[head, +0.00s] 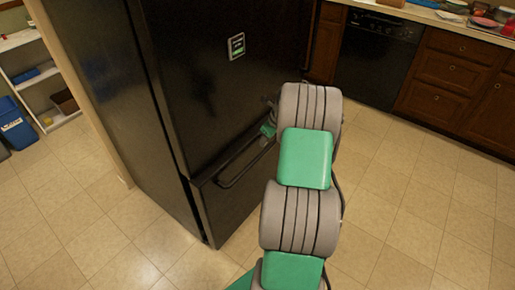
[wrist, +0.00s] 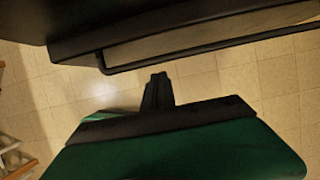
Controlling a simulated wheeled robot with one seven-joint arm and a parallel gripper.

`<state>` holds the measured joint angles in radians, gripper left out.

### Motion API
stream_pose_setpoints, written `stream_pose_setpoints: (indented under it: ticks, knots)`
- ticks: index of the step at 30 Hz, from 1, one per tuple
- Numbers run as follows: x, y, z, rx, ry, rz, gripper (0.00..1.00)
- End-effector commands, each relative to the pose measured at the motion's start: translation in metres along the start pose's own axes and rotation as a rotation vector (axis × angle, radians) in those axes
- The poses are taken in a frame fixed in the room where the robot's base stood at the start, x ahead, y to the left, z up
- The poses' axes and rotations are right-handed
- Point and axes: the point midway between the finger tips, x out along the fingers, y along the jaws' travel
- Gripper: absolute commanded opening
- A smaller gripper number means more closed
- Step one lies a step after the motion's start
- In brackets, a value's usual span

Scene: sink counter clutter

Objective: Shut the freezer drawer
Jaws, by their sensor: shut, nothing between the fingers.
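The freezer drawer (head: 235,196) is the low black front at the bottom of the black refrigerator (head: 215,90) in the head view. A long bar handle (head: 243,168) runs across its upper part. The drawer's front looks slightly forward of the door above, but I cannot tell by how much. In the wrist view the handle bar (wrist: 200,47) crosses the top of the picture. My gripper (wrist: 158,78) is shut and empty, just below the bar in that picture and apparently apart from it. In the head view my arm hides the drawer's right end and most of my gripper.
Wooden cabinets (head: 447,75) and a black dishwasher (head: 378,55) line the back right. A white shelf (head: 38,85) and a blue bin (head: 15,125) stand at the left. The tiled floor (head: 400,215) is open to the right of my arm.

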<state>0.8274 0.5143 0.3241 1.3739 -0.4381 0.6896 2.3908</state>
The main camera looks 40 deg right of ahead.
Motion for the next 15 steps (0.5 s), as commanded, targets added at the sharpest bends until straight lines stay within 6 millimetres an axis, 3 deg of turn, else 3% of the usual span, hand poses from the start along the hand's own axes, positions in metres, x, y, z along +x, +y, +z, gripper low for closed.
stream_pose_setpoints:
  ticks: [4, 8, 9, 12, 13, 15]
  knots:
    - [0.024, -0.037, -0.076, 0.123, 0.011, -0.027, 0.00]
    - [0.059, -0.051, -0.171, 0.276, 0.034, -0.011, 0.00]
    - [0.073, -0.046, -0.199, 0.317, 0.033, 0.014, 0.00]
    - [0.115, -0.016, -0.248, 0.388, -0.045, 0.106, 0.00]
    - [0.125, -0.005, -0.252, 0.393, -0.094, 0.132, 0.00]
    - [0.134, 0.014, -0.240, 0.366, -0.219, 0.171, 0.00]
